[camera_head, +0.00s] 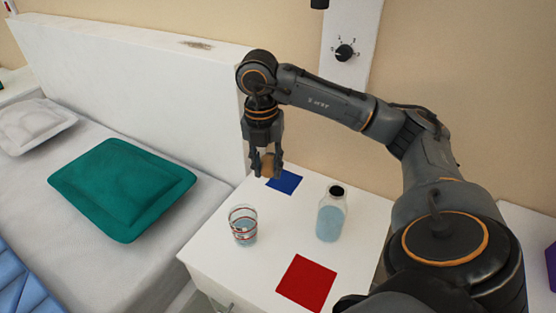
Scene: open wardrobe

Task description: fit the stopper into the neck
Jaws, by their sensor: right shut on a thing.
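The stopper (268,166) is a small tan, cork-like piece. My right gripper (265,168) is shut on it and holds it pointing down over the back left part of the white nightstand, near a blue square. The bottle (331,216) stands upright on the nightstand, to the right of and nearer than the gripper. The stopper is apart from the neck. My left gripper is not in view.
A glass with red bands (243,226) stands on the white nightstand (265,257), left of the bottle. A blue square (286,182) and a red square (306,283) lie flat on top. A bed with a green pillow (122,188) is at left. The wall has a knob (344,53).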

